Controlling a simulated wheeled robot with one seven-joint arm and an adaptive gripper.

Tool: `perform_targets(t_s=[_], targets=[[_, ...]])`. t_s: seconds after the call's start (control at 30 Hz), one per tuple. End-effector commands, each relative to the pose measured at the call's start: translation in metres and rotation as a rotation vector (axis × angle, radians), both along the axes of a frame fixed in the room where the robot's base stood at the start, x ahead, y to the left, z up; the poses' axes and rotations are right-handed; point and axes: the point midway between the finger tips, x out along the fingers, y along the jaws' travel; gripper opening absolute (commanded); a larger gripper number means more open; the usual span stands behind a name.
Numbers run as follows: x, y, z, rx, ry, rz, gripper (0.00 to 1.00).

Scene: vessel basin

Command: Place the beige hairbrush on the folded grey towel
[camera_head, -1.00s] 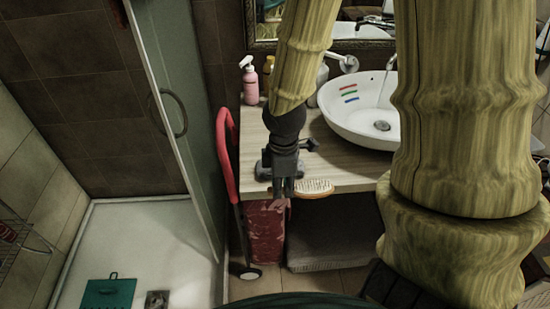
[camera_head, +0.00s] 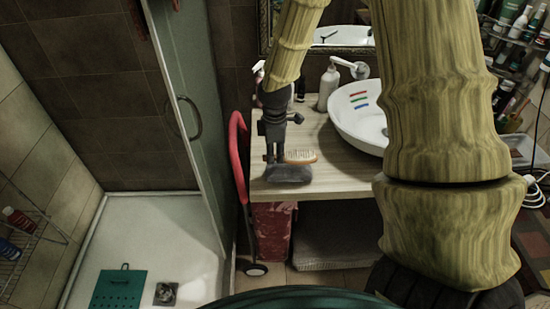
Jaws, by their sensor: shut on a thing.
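The beige hairbrush (camera_head: 302,156) shows its pale bristles upward and an orange-brown rim. My gripper (camera_head: 276,157) is shut on its left end, with the brush sticking out to the right. The folded grey towel (camera_head: 291,174) lies near the front edge of the wooden counter. The brush appears just above the towel's far edge in the picture. I cannot tell whether it touches the towel or hangs above it. The fingertips and the held end of the brush are partly hidden.
The white basin (camera_head: 350,122) stands to the right on the counter (camera_head: 335,177). A white pump bottle (camera_head: 328,88) is at the back. A red-handled cart (camera_head: 238,155) stands left of the counter, beside the glass shower door (camera_head: 193,130). The counter around the towel looks clear.

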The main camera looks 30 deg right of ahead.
Motion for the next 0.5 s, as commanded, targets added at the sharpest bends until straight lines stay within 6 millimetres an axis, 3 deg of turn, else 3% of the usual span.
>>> perform_targets(t_s=[0.5], targets=[[0.000,0.000,-0.033,0.000,0.001,0.000,0.00]])
